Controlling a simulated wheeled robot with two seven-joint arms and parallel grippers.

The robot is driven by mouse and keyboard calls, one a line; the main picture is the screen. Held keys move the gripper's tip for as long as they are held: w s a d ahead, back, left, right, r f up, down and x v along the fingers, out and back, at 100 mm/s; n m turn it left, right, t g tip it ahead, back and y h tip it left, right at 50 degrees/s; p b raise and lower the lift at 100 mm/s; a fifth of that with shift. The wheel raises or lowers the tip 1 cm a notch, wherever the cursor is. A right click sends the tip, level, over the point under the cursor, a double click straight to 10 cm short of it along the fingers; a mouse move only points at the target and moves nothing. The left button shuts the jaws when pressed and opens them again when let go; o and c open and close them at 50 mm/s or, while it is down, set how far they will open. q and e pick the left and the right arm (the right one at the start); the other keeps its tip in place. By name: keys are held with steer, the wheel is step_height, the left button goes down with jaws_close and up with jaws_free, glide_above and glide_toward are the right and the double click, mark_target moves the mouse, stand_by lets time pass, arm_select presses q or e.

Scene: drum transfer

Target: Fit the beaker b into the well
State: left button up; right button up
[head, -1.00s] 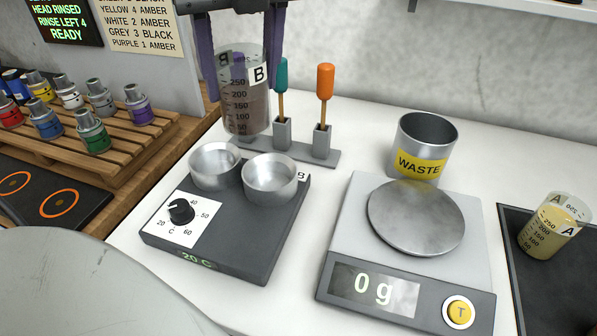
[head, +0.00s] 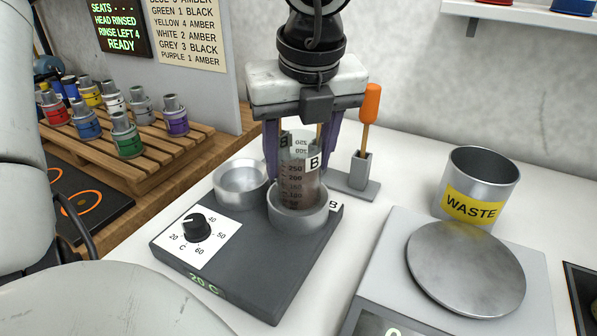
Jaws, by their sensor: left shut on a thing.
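Beaker b (head: 300,180) is a clear graduated beaker with a "B" label and brownish contents. It stands about upright with its lower part inside the right-hand well (head: 298,212) of the grey heater block (head: 240,262); whether its base touches the well floor is hidden. My left gripper (head: 301,150) comes down from above and is shut on the beaker, with purple fingers on either side of its upper part. The left-hand well (head: 242,182) is empty. My right gripper is not in view.
A rack with an orange-handled tool (head: 369,110) stands close behind the gripper. The waste can (head: 480,185) and the scale's round pan (head: 466,268) are at the right. A wooden pallet (head: 150,148) with several small bottles is at the left.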

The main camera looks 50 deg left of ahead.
arm_select(q)
steer(key=shift+f+b, duration=0.35)
steer(key=shift+f, duration=1.35)
steer(key=o, duration=1.2)
steer(key=shift+r, duration=0.1)
steer(key=shift+r+p, duration=0.35)
steer(key=shift+p, duration=0.15)
steer(key=v, duration=1.1)
steer(key=shift+r, duration=0.3)
steer(key=shift+s+f, duration=0.1)
